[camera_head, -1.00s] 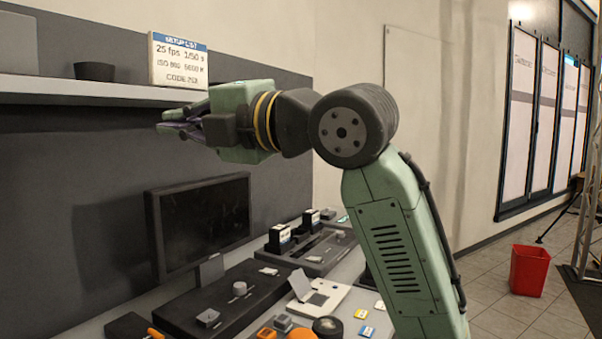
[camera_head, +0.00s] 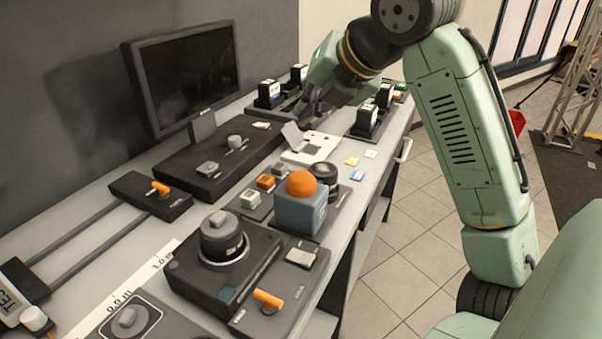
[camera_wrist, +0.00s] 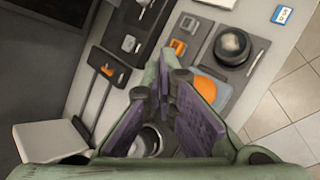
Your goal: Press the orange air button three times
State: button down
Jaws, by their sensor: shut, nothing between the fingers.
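A large orange dome button (camera_head: 301,184) tops a blue-grey box (camera_head: 300,212) near the bench's front edge. In the wrist view the orange dome (camera_wrist: 212,90) is partly hidden behind the right finger. A smaller square orange button (camera_head: 265,181) sits on a dark panel just left of the box; it also shows in the wrist view (camera_wrist: 178,46). My gripper (camera_head: 304,120) is shut and empty. In the head view it appears above and beyond the dome, apart from it. In the wrist view its purple finger pads (camera_wrist: 165,75) come together over the bench.
A black round knob (camera_head: 323,176) stands right beside the box. In front is a dark unit with a tall dial (camera_head: 222,235) and an orange lever (camera_head: 268,299). A monitor (camera_head: 187,75) stands behind. A white device (camera_head: 311,147) lies farther along.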

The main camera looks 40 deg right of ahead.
jog(key=shift+f, duration=0.1)
jog(key=b, duration=0.7)
send_over(305, 174)
notch_tip(305, 174, down, 7)
jog(key=shift+r, duration=0.1)
jog(key=shift+f, duration=0.85)
jog(key=shift+f+b, duration=0.2)
jog(key=shift+b, duration=0.1)
jog(key=shift+f, duration=0.25)
jog(key=shift+f+b, duration=0.6)
jog(key=shift+f, duration=0.2)
dwell(1.2)
jog(key=shift+r, duration=0.15)
jog(key=shift+r+p, duration=1.05)
jog(key=shift+r, duration=0.05)
